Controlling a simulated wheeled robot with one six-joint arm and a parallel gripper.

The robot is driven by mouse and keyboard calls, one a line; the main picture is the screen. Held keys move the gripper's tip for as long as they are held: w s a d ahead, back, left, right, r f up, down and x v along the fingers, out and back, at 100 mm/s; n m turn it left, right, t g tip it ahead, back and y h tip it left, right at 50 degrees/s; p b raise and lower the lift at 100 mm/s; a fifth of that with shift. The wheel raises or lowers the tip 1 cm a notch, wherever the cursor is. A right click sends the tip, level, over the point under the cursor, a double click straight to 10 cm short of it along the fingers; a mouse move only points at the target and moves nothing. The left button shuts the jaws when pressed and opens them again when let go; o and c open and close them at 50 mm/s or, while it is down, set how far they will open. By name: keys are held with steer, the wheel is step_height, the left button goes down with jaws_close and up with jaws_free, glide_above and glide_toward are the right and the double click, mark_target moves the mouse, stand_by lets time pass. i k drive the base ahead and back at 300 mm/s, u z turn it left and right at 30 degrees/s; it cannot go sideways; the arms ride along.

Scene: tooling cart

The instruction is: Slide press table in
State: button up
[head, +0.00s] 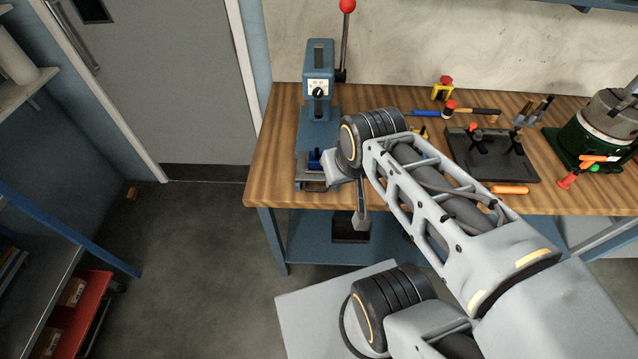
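A blue bench press (319,90) with a red-knobbed lever stands at the left end of the wooden workbench. Its press table (301,172) shows low at the press's front, near the bench's front edge, with a small blue part (314,160) on it. My gripper (326,183) is at the right side of the press table, and my wrist covers part of it. The fingers are small and partly hidden, so I cannot tell whether they are open, shut or touching the table.
The wooden workbench (385,185) holds a hammer (470,112), a dark plate (490,160) with clamps, an orange-handled tool (510,189) and a green machine (590,135) to the right. A shelf with a red bin (78,310) stands at left. The floor (190,260) between is mostly clear.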

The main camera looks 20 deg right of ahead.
mark_target(303, 174)
steer(key=z, duration=2.4)
steer(key=k, duration=1.35)
steer(key=u, duration=1.95)
steer(key=i, duration=0.5)
steer(key=u, duration=0.05)
